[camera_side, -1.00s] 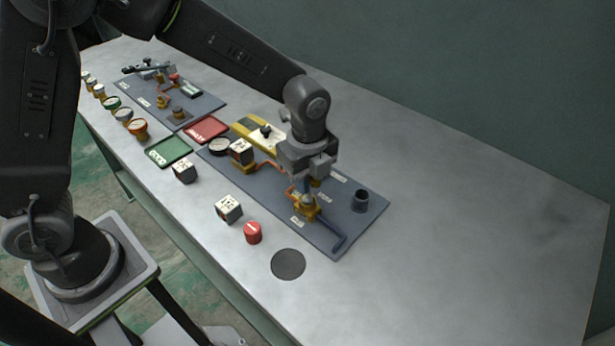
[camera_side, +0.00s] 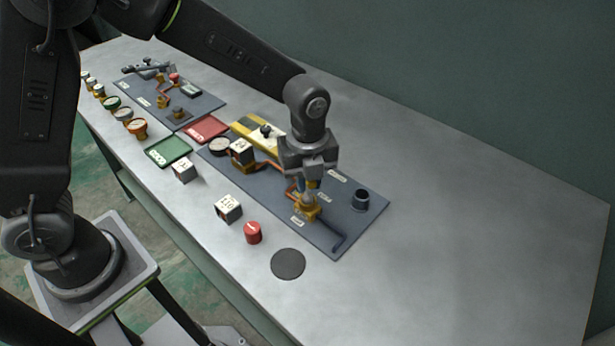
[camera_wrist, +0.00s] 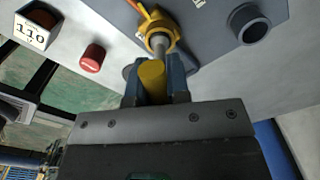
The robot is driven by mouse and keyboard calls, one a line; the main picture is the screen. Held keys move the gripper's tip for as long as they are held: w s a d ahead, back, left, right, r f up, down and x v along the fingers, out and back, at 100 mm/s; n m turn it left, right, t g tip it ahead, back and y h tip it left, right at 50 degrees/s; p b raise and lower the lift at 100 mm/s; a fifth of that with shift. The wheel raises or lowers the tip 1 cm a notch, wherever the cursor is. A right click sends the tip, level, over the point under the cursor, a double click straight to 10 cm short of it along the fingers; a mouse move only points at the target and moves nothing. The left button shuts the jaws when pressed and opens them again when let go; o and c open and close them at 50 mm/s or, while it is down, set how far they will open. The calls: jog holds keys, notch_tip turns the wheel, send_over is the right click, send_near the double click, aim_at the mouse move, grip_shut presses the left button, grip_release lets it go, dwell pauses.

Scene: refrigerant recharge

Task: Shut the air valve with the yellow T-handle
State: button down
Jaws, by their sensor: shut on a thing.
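The air valve shows as a brass-yellow body (camera_side: 309,211) on the near part of the blue-grey panel (camera_side: 337,226). It also shows at the top of the wrist view (camera_wrist: 157,33), with a grey stem rising from it. The yellow T-handle (camera_wrist: 151,80) is between the fingers of my gripper (camera_wrist: 155,85), which is shut on it. In the side view my gripper (camera_side: 309,190) points down right above the valve, and its fingers mostly hide the handle there.
A dark cup (camera_side: 361,201) stands right of the valve. A red knob (camera_side: 253,233), a white box (camera_side: 229,208) and a dark disc (camera_side: 288,264) lie in front of the panel. Red (camera_side: 206,129) and green (camera_side: 169,152) trays lie left. The right side of the table is clear.

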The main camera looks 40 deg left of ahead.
jog(key=m, duration=0.3)
jog(key=m, duration=0.3)
dwell(0.5)
jog(key=shift+m, duration=0.3)
jog(key=m, duration=0.2)
jog(key=shift+m, duration=0.4)
